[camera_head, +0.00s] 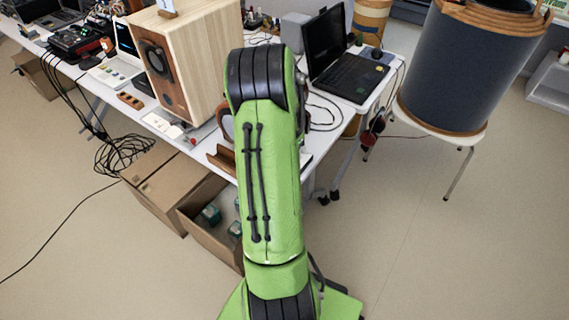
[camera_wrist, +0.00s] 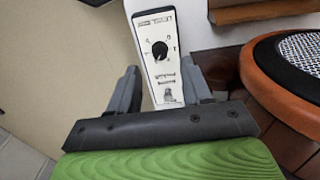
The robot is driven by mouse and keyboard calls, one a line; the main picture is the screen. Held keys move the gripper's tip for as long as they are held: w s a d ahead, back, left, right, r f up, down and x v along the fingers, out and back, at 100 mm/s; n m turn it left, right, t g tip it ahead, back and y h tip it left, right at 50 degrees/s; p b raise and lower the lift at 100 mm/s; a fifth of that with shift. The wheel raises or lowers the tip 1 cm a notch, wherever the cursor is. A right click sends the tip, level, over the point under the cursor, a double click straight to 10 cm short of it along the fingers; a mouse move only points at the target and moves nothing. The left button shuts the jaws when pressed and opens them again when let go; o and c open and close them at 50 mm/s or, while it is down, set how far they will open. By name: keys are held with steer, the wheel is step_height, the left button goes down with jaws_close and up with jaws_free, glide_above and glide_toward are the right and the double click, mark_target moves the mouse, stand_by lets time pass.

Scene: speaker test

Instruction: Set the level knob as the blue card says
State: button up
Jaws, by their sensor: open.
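The level knob (camera_wrist: 159,50) is a small round black knob on a white panel (camera_wrist: 149,22) with dark marks around it. I cannot clearly tell where its pointer stands. My gripper (camera_wrist: 160,68) is open, with one grey finger on each side of the panel and nothing between them. The knob lies beyond the fingertips in the wrist view, apart from them. In the head view my green arm hides the gripper.
The speaker's orange-brown ring and mesh cone (camera_wrist: 303,46) are close at the right of the wrist view. A laptop (camera_head: 345,75) is on the white table right of my arm.

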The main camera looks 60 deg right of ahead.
step_height(320, 180, up, 10)
steer(key=p, duration=0.2)
steer(key=shift+r, duration=0.25)
steer(key=w+a+r+n+t+p, duration=0.1)
steer(key=w+a+r+n, duration=0.25)
steer(key=a, duration=0.35)
steer(key=w+a+r+n+t+p, duration=0.1)
steer(key=w+a+r+n, duration=0.15)
steer(key=a+r, duration=0.35)
steer(key=w+a+r+n+t+p, duration=0.15)
steer(key=a+r+n, duration=0.25)
steer(key=a, duration=0.4)
steer(key=s+a+r+n+t, duration=0.1)
steer(key=s+a+n, duration=0.3)
steer(key=a, duration=0.3)
steer(key=s+a+r+n+t+p, duration=0.1)
steer(key=s+a+n, duration=0.3)
steer(key=a, duration=0.4)
steer(key=shift+s+a+r+n, duration=0.2)
steer(key=shift+a+r+n, duration=0.1)
steer(key=shift+n, duration=0.6)
